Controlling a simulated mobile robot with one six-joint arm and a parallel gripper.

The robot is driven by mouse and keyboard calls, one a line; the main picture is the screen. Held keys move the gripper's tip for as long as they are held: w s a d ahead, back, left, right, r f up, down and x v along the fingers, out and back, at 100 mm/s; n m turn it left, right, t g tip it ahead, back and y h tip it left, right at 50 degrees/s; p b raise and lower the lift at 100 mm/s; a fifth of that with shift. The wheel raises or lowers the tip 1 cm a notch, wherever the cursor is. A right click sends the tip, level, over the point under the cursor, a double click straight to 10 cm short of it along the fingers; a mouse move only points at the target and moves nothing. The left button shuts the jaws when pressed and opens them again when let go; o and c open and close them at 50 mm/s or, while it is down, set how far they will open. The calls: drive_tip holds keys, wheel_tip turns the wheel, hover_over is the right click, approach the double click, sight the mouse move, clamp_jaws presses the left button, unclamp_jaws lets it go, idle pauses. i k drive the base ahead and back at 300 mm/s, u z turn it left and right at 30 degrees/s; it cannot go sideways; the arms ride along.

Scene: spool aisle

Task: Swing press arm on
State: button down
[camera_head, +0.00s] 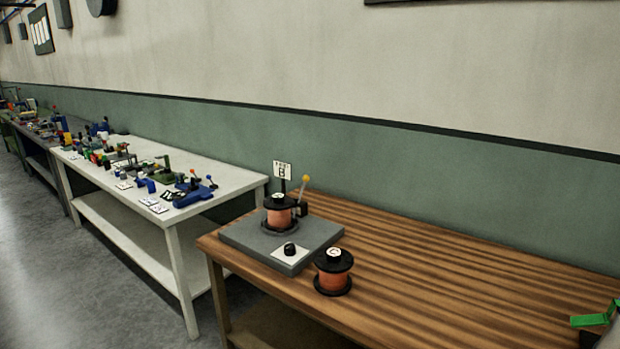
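A grey base plate (240,238) sits on the wooden bench and carries a spool of copper-coloured wire (279,218) with black flanges. Beside the spool, on its right, is a small black block (301,208) with a raised lever ending in a yellow knob (306,178). This looks like the press arm; it stands up and leans slightly right, apart from the spool top. What looks like my gripper (597,316), with green finger parts, is cut off at the lower right edge, far from the plate. Its opening is unclear and I see nothing held.
A second copper spool (333,272) stands on the bench just right of the plate. A black knob (290,249) is on the plate's front corner, and a sign marked B (282,169) stands behind. A cluttered white table (235,180) stands left.

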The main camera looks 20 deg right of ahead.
sight(306, 177)
drive_tip(key=u, duration=0.2)
drive_tip(key=i, duration=0.9)
drive_tip(key=u, duration=0.35)
